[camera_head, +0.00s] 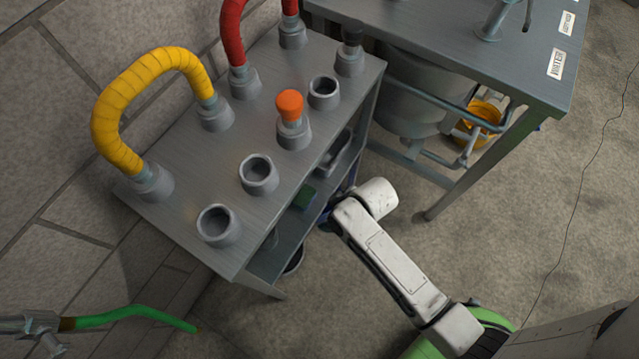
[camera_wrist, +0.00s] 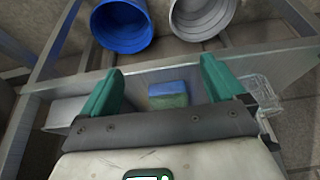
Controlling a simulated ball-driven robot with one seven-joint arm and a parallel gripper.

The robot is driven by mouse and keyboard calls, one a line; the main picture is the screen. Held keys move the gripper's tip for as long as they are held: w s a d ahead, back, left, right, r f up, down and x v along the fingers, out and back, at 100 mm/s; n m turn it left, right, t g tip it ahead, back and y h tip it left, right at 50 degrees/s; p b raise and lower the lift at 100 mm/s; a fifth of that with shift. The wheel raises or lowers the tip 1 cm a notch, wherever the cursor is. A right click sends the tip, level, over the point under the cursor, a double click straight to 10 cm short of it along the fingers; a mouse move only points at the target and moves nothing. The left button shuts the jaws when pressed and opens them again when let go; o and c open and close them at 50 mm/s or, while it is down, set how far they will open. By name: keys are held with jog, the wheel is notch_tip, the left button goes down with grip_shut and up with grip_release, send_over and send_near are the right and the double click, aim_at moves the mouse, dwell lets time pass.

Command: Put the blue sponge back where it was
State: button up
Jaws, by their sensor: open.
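The blue sponge (camera_wrist: 168,89), with a green layer on one side, shows between my fingers in the wrist view. It lies at a grey metal shelf, close to the shelf's edge. A small green block (camera_head: 304,198) on the lower shelf of the grey cart in the head view looks like the same sponge. My gripper (camera_wrist: 158,80) is open, its two green fingers apart on either side of the sponge in the picture. No contact with the sponge is visible. In the head view my arm reaches to the cart's open side and the fingers are hidden.
The cart top (camera_head: 190,170) holds several grey sockets, a yellow hose (camera_head: 140,90), a red hose (camera_head: 232,35) and an orange-capped piece (camera_head: 290,106). A blue bucket (camera_wrist: 122,27) and a grey bucket (camera_wrist: 201,18) appear beyond the shelf edge. A wire basket (camera_wrist: 263,94) is at right.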

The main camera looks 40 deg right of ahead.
jog(key=s+d+r+m+g+h, duration=0.1)
jog(key=s+d+r+m+g, duration=0.2)
jog(key=s+r, duration=0.9)
notch_tip(320, 180, up, 3)
jog(key=shift+s+d+f+m+h, duration=0.2)
jog(key=shift+s+d+m+h, duration=0.1)
jog(key=shift+d+m, duration=0.25)
jog(key=shift+w, duration=0.1)
notch_tip(320, 180, up, 14)
jog(key=p, duration=1.3)
jog(key=shift+f+p, duration=0.15)
jog(key=shift+p, duration=0.2)
